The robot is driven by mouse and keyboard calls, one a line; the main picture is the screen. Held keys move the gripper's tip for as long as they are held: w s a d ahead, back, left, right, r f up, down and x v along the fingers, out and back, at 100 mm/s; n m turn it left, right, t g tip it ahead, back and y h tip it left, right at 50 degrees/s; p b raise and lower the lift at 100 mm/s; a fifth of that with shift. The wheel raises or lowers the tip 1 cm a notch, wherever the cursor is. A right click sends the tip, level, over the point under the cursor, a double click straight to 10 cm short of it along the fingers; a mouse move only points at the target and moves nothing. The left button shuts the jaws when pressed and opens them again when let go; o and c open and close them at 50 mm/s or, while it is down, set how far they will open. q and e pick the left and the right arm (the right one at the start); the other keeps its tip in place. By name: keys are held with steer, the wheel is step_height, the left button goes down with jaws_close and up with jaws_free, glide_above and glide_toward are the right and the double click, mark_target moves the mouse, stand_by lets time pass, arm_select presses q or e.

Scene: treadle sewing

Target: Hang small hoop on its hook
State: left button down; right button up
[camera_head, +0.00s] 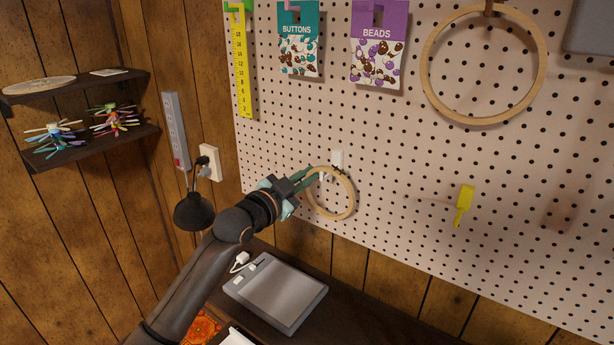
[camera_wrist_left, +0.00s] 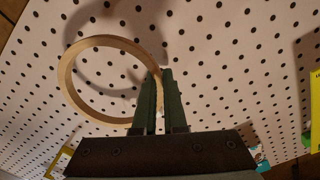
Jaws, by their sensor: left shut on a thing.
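The small wooden hoop (camera_head: 352,200) is in front of the pegboard, low and near the middle of the head view. My left gripper (camera_head: 317,176) is shut on the upper left part of its rim. In the left wrist view the hoop (camera_wrist_left: 68,82) stands out to the left of the shut green fingers (camera_wrist_left: 158,78), and its shadow falls on the board. A white hook (camera_head: 337,158) is on the pegboard right at the hoop's top edge. I cannot tell whether the hoop touches it or is around it. My right gripper is not in view.
A large hoop (camera_head: 427,80) hangs at the upper right of the pegboard (camera_head: 400,140). A yellow hook (camera_head: 464,202) is to the right. Button (camera_head: 299,50) and bead (camera_head: 377,62) packets and a yellow ruler (camera_head: 241,65) hang above. A grey box (camera_head: 277,294) lies below.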

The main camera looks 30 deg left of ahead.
arm_select(q)
steer(key=c, duration=0.9)
jaws_free()
steer(key=shift+s, duration=0.1)
steer(key=s+a+b, duration=0.1)
steer(key=s+b, duration=0.1)
steer(key=s, duration=1)
steer(key=shift+s, duration=0.15)
steer(key=s+d+f+n+g+y, duration=0.1)
steer(key=s+d+f+g, duration=0.25)
steer(key=f, duration=0.65)
steer(key=s+d+f+n+g, duration=0.2)
steer(key=s+d+f+g, duration=0.15)
steer(key=f, duration=0.75)
steer(key=s+d+f+n+g, duration=0.1)
steer(key=s+d+f+g, duration=0.3)
steer(key=s, duration=0.4)
steer(key=s+d+f+n+g, duration=0.1)
steer(key=s+d+f+g, duration=0.15)
steer(key=s+f, duration=0.45)
steer(key=w+d+f+t+h, duration=0.1)
steer(key=w+d+f+t, duration=0.2)
steer(key=f, duration=0.6)
steer(key=shift+d+t+h+p, duration=0.4)
steer(key=shift+d+t, duration=0.25)
steer(key=shift+t, duration=0.2)
